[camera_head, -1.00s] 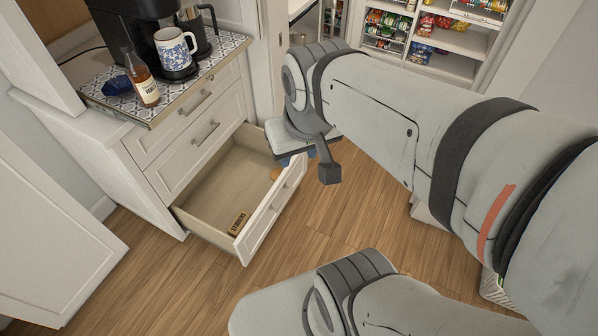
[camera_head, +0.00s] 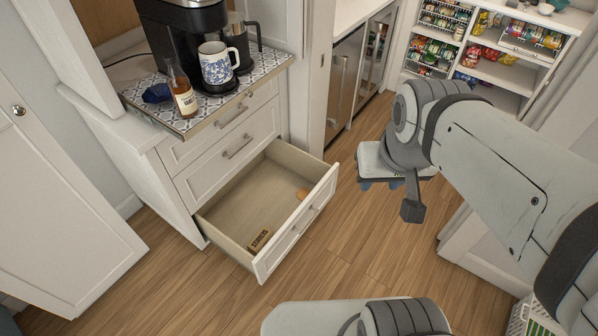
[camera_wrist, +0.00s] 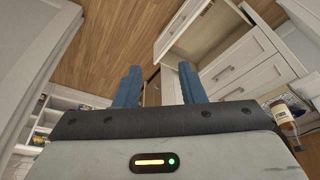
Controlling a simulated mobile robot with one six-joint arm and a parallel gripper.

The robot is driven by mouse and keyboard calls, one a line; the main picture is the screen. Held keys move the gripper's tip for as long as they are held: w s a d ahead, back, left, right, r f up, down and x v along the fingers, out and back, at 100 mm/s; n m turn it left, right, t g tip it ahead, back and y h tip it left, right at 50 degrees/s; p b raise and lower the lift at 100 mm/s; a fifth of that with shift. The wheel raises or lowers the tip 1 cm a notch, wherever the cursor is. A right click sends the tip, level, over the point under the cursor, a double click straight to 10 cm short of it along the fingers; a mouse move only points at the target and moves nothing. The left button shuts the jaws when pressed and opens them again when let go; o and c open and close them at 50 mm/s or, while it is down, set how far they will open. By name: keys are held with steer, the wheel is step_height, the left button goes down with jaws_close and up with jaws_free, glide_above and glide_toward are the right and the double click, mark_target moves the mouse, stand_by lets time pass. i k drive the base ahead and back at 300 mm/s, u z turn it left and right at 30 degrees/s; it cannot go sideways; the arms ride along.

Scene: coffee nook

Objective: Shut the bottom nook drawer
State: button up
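The bottom nook drawer (camera_head: 295,232) is pulled well out of the white cabinet, below two shut drawers.
A coffee machine (camera_head: 188,35), a patterned mug (camera_head: 216,66) and a labelled bottle (camera_head: 183,95) stand on the cabinet top. Stocked pantry shelves (camera_head: 490,65) are at the back right. Wood floor (camera_head: 340,250) is clear in front of the drawer.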

mark_target(263, 192)
steer(key=u, duration=0.05)
steer(key=i, duration=0.4)
steer(key=z, duration=1.4)
steer(key=k, duration=0.85)
steer(key=u, duration=0.25)
steer(key=i, duration=0.5)
